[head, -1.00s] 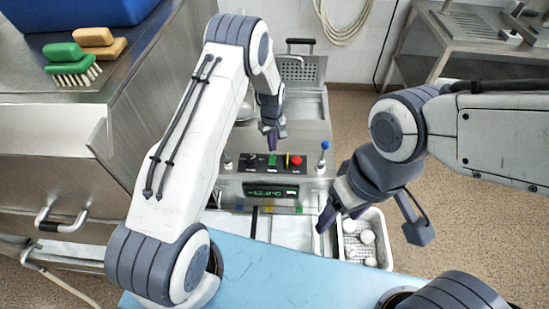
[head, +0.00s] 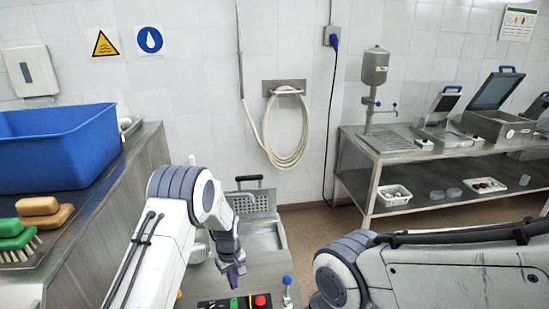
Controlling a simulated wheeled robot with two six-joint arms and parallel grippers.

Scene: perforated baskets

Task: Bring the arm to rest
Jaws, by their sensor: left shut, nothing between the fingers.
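My left arm comes in from the lower left. Its gripper (head: 233,277) points down, shut and empty, above the steel machine (head: 278,268) with the control panel. A perforated basket (head: 251,204) with a dark handle stands upright at the back of that machine, beyond the gripper. The gripper looks apart from the basket. My right arm reaches in from the right edge at the bottom. Its gripper is below the picture and cannot be seen.
A control panel (head: 217,304) with a red button and a blue-topped lever (head: 287,281) sit at the bottom. On the left, a steel counter holds a blue tub (head: 58,150) and brushes (head: 15,238). A steel table (head: 400,150) with devices stands back right. A hose (head: 289,150) hangs on the wall.

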